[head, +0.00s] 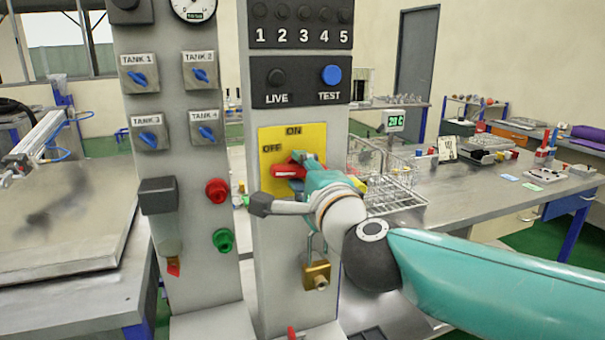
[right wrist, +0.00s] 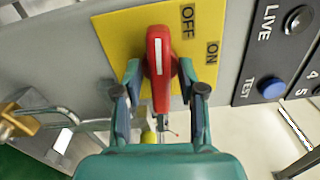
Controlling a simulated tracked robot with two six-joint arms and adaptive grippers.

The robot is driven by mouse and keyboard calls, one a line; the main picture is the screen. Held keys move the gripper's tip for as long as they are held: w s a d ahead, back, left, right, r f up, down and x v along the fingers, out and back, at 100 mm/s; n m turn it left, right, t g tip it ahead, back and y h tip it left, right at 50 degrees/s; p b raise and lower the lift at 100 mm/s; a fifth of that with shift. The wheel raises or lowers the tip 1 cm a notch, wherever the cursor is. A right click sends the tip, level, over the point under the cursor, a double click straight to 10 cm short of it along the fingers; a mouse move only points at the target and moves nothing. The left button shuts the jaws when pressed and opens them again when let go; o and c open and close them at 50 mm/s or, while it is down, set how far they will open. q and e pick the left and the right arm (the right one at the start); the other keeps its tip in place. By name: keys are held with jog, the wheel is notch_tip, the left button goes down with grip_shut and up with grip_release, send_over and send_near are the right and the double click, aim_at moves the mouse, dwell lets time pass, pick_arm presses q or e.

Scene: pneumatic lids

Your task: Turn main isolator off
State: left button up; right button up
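The main isolator is a red rotary handle (head: 288,171) on a yellow plate (head: 268,134) with ON at its top and OFF at its upper left. The handle lies nearly level, its end pointing left toward the OFF side. In the right wrist view the red handle (right wrist: 159,65) with a white stripe lies between my right gripper's fingers (right wrist: 160,80), which appear closed against its sides; any thin gap is hard to make out. In the head view my right gripper (head: 300,172) partly hides the handle. My left gripper is not in view.
A brass padlock (head: 317,275) hangs below the plate. A panel with blue tank knobs (head: 138,77) and red (head: 217,190) and green (head: 223,240) fittings stands left. A wire basket (head: 400,180) stands behind my arm.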

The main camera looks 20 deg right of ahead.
jog(key=shift+f, duration=0.1)
jog(key=shift+c, duration=1.2)
jog(key=shift+n+p, duration=0.4)
jog(key=shift+p, duration=0.05)
jog(key=shift+n, duration=0.4)
jog(key=o, duration=0.8)
jog(key=shift+f, duration=0.1)
jog(key=shift+c, duration=0.2)
